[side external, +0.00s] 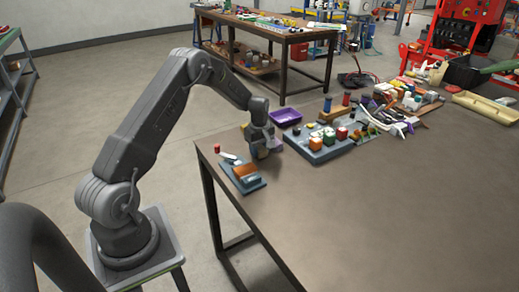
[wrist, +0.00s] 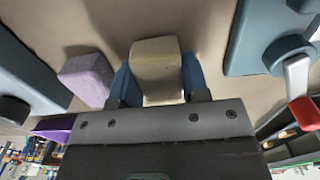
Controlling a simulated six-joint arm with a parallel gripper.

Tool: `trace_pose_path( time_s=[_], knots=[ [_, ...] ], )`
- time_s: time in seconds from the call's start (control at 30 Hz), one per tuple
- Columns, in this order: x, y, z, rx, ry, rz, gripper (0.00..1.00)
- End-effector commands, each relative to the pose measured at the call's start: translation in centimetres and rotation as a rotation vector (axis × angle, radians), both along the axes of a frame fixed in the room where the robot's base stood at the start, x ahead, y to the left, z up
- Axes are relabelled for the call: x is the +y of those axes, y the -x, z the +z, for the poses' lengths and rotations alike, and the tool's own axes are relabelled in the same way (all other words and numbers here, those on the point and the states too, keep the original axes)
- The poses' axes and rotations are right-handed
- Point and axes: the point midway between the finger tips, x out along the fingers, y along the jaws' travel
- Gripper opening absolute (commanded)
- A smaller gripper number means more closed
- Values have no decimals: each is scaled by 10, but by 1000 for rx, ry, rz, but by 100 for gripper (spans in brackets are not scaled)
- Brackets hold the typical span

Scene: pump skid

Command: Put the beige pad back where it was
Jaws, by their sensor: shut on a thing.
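In the wrist view, my gripper (wrist: 157,80) is shut on the beige pad (wrist: 157,60), with a blue finger on each side of it. A lilac block (wrist: 86,78) lies on the table just left of the pad, apart from it. In the side view, my gripper (side external: 262,148) is low over the near end of the table, between the lever fixture and the board of blocks. The pad is hard to make out there. I cannot tell whether it touches the table.
A blue-grey lever fixture (side external: 257,186) with a red knob (side external: 217,148) stands at the table's near left corner. A blue board (side external: 325,153) with several coloured blocks is right of my gripper. A purple tray (side external: 285,117) is behind. The table (side external: 390,210) is clear towards the front right.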

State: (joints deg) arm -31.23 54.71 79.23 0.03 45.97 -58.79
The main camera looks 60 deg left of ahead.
Motion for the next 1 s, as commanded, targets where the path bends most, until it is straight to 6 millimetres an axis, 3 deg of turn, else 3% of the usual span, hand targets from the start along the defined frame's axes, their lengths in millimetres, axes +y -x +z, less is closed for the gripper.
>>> trace_pose_path(
  time_s=[0.17, 0.2, 0.47, 0.77, 1.0],
  knots=[
    [0, 0, -3, 1, 1, 0, 20],
    [0, 0, -3, 1, 0, 0, 44],
    [0, 0, -3, 1, 0, 0, 67],
    [0, 0, 1, -1, -1, 0, 67],
    [0, -1, 40, -3, -2, 0, 67]
  ],
)
